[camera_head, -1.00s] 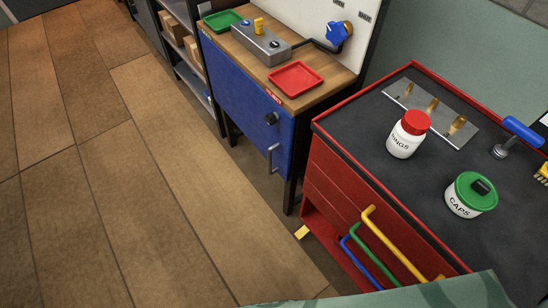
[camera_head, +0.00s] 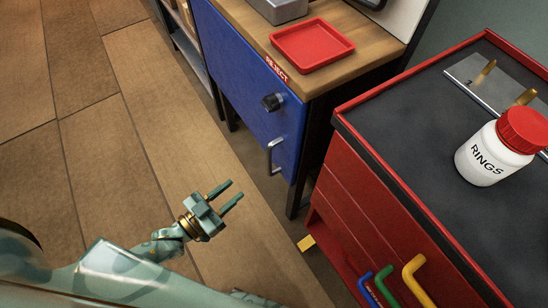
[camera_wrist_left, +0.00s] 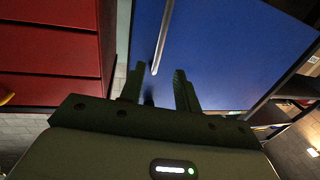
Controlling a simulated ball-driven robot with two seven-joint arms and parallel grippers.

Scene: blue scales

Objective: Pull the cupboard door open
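The blue cupboard door (camera_head: 245,85) is shut under a wooden worktop in the head view. It has a silver bar handle (camera_head: 271,157) near its lower right edge and a black knob (camera_head: 271,102) above that. My left gripper (camera_head: 236,190) is open and empty, to the lower left of the handle and apart from it. In the left wrist view, the blue door (camera_wrist_left: 235,45) fills much of the upper part. The handle (camera_wrist_left: 162,38) shows beyond the fingertips, between the two fingers (camera_wrist_left: 158,77). My right gripper is not in view.
A red cabinet (camera_head: 360,200) with coloured handles stands right of the cupboard, carrying a white jar (camera_head: 490,158) marked RINGS. A red tray (camera_head: 312,45) lies on the worktop. A yellow piece (camera_head: 306,243) is on the floor. The wooden floor at left is clear.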

